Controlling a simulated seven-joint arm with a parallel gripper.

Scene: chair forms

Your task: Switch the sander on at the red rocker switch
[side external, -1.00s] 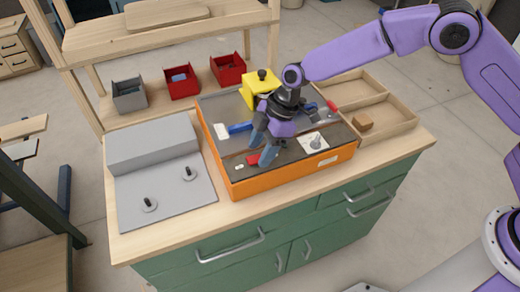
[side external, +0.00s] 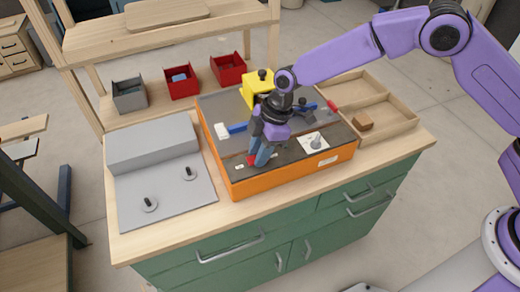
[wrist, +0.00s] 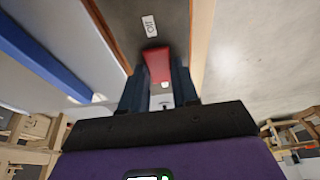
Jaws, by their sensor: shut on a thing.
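The sander (side external: 295,175) is an orange box with a dark top, standing on the bench. Its red rocker switch (side external: 250,160) is on the top near the front left edge, mostly hidden by my fingers in the side view. In the wrist view the red switch (wrist: 157,65) shows between my two fingers, with a white label reading "Off" (wrist: 149,26) beyond it. My gripper (side external: 257,161) points down at the switch and is shut on it. The switch's exact tilt cannot be told.
A grey machine plate with two knobs (side external: 165,190) lies left of the sander. A yellow block with a black knob (side external: 258,90) and a blue bar (side external: 238,127) are on the sander. A wooden tray (side external: 385,118) is at right. Red and grey bins (side external: 182,85) stand behind.

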